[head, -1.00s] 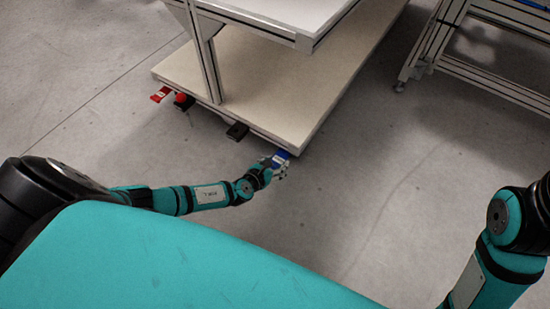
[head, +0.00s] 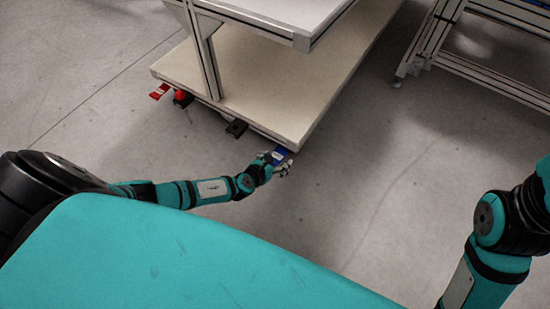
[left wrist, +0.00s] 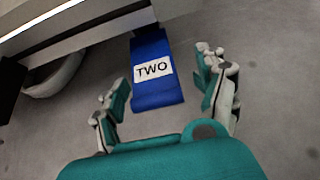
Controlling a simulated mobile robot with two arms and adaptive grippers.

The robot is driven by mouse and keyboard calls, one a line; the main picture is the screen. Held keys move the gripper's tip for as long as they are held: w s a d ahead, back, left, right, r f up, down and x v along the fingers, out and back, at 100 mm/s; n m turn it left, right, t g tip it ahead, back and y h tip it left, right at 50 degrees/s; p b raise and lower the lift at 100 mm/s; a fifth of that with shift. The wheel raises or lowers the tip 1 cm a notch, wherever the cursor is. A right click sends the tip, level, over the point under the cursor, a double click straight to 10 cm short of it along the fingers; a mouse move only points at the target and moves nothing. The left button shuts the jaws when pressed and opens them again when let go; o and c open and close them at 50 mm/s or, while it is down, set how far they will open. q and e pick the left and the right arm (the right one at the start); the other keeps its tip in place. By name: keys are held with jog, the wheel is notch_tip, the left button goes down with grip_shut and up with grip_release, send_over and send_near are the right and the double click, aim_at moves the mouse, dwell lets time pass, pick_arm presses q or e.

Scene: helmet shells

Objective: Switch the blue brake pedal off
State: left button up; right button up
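The blue brake pedal (left wrist: 155,92), with a white label reading "TWO", sticks out from under the edge of the cart in the left wrist view. It also shows in the head view (head: 279,152), partly covered by my left gripper. My left gripper (left wrist: 162,92) is open, with one finger on each side of the pedal and gaps between fingers and pedal. In the head view my left gripper (head: 280,168) is at the pedal by the cart's near corner. Whether it touches the pedal from above cannot be told. My right gripper is out of view; only its arm shows.
The cart (head: 270,85) has a pale lower deck and metal posts. A red pedal (head: 160,91), a black pedal with red (head: 182,97) and a black pedal (head: 236,128) line its edge. A wheel (left wrist: 55,78) is left of the blue pedal. A metal frame (head: 490,75) stands right; floor between is clear.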

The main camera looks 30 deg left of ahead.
pick_arm(q)
jog(key=shift+s+a, duration=0.1)
jog(key=shift+a, duration=0.05)
jog(key=shift+s+r, duration=0.15)
jog(key=shift+s, duration=0.05)
jog(key=v, duration=1.1)
jog(key=shift+s+r, duration=0.1)
jog(key=shift+s, duration=0.05)
